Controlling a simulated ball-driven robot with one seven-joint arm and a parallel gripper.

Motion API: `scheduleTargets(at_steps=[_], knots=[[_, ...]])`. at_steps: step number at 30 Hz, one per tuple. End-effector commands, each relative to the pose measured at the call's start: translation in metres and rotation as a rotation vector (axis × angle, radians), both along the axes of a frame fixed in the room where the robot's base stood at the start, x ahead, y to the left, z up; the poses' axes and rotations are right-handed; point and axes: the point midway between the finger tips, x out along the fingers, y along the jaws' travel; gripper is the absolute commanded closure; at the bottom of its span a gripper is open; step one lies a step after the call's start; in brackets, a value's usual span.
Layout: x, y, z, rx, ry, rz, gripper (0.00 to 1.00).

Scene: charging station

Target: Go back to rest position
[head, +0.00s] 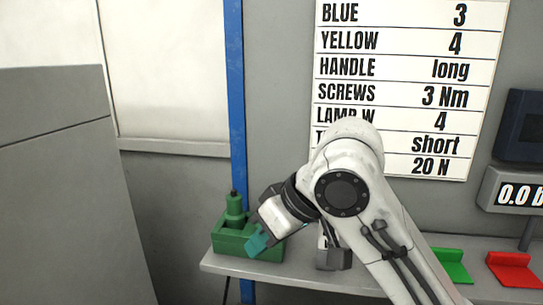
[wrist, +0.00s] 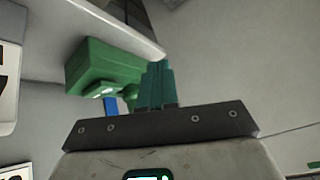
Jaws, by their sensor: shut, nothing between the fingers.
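My gripper (head: 258,243) is shut and empty, with teal fingers, at the left end of the grey shelf. In the head view it is in front of the green block holder (head: 232,238), in which a green cylindrical tool (head: 235,208) stands upright. In the wrist view my shut fingers (wrist: 156,84) point up past the green holder (wrist: 97,65). I cannot tell whether they touch it.
The grey shelf (head: 330,279) carries a green tray (head: 452,265) and a red tray (head: 514,269) at right. A white sign (head: 408,88) hangs on the wall. A blue post (head: 236,110) stands behind the holder. A grey cabinet (head: 65,190) fills the left.

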Motion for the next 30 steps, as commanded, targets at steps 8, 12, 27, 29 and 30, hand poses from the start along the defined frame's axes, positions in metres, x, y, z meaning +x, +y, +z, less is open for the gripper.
scheduleTargets(at_steps=[8,12,27,29,30], knots=[[-0.001,-0.021,-0.066,0.195,-0.018,-0.172,1.0],[-0.008,-0.044,-0.104,0.232,-0.019,-0.284,1.0],[-0.122,-0.19,-0.276,0.023,0.024,-0.736,1.0],[-0.148,-0.214,-0.294,-0.044,0.033,-0.782,1.0],[-0.166,-0.23,-0.304,-0.093,0.036,-0.811,1.0]])
